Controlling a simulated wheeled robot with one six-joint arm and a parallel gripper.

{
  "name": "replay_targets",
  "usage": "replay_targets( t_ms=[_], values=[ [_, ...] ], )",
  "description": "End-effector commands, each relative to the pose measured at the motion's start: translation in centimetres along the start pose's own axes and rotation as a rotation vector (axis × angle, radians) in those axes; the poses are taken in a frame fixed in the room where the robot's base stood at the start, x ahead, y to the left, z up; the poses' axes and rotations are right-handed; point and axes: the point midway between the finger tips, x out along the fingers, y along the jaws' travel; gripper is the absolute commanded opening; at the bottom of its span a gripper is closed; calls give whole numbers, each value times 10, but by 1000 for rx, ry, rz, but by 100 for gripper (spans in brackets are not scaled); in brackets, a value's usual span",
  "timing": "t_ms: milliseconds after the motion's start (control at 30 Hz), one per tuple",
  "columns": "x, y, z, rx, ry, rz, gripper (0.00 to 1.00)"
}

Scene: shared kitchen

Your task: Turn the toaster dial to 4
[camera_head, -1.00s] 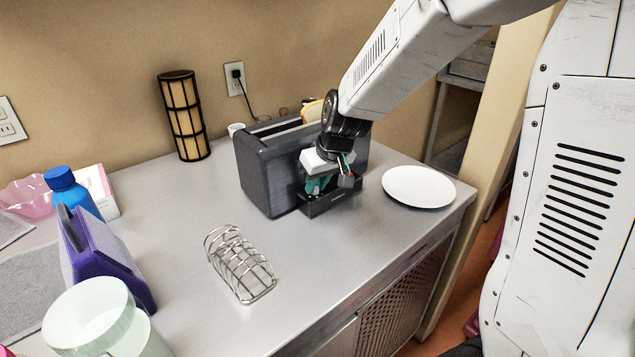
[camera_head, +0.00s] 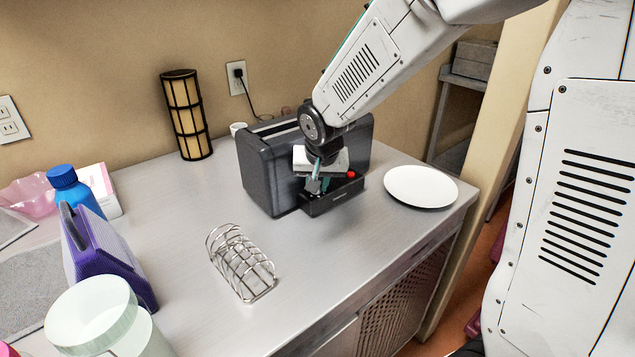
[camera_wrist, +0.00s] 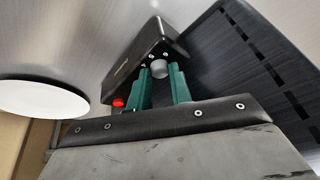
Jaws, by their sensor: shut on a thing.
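The dark grey toaster (camera_head: 262,178) stands on the counter against the wall. It also fills the right of the wrist view (camera_wrist: 240,65). A black control box (camera_head: 335,199) projects from its front. On the box, the small grey round dial (camera_wrist: 160,68) sits between the green fingertips in the wrist view. My gripper (camera_head: 316,188) is at the front of the box, and its fingers (camera_wrist: 162,76) are shut on the dial. A red button (camera_head: 351,174) is beside the dial, clear of the fingers. I cannot read the dial's marks or setting.
A white plate (camera_head: 421,187) lies right of the toaster near the counter edge. A wire rack (camera_head: 242,262) stands in front. A lamp (camera_head: 187,115), blue bottle (camera_head: 75,190), purple item (camera_head: 98,255) and pale jar (camera_head: 95,318) are left. The counter's middle is clear.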

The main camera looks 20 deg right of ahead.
Motion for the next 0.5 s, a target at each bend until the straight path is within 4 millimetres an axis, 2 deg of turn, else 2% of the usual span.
replay_targets(
  t_ms=[333,367,400,433,500],
  values=[
    [0,0,0,4,0,1,0],
    [0,0,0,4,0,1,24],
    [0,0,0,4,0,1,35],
    [0,0,0,4,0,1,42],
    [0,0,0,3,0,1,42]
  ],
)
